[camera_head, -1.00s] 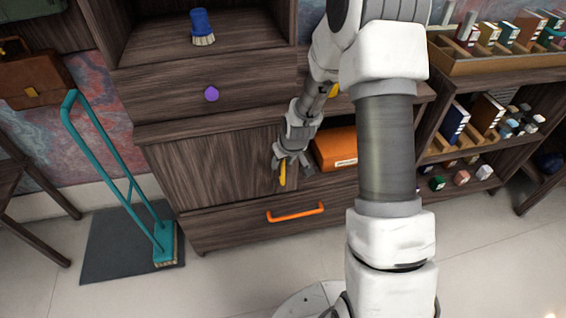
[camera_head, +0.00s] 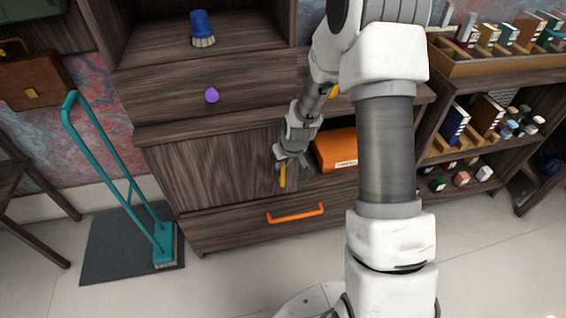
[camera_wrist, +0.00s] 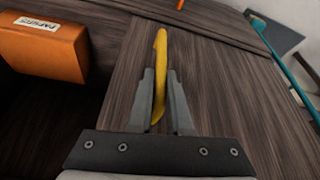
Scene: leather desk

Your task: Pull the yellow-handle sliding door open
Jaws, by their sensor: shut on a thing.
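The sliding door (camera_head: 215,165) is a dark wood panel on the left part of the cabinet's middle level. Its yellow handle (camera_head: 282,176) stands upright near the door's right edge. My gripper (camera_head: 286,162) is at the handle. In the wrist view the yellow handle (camera_wrist: 160,52) runs between the two grey fingers of my gripper (camera_wrist: 161,95), which are shut on it. The door (camera_wrist: 205,75) fills the middle of that view. An open compartment shows beside the door, with an orange box (camera_head: 337,149) in it. The orange box (camera_wrist: 43,47) also shows in the wrist view.
Below the door is a drawer with an orange handle (camera_head: 295,213); above is a drawer with a purple knob (camera_head: 211,95). A teal push broom (camera_head: 130,190) stands on a dark mat (camera_head: 105,250) at the left. Shelves with books (camera_head: 455,122) stand at the right.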

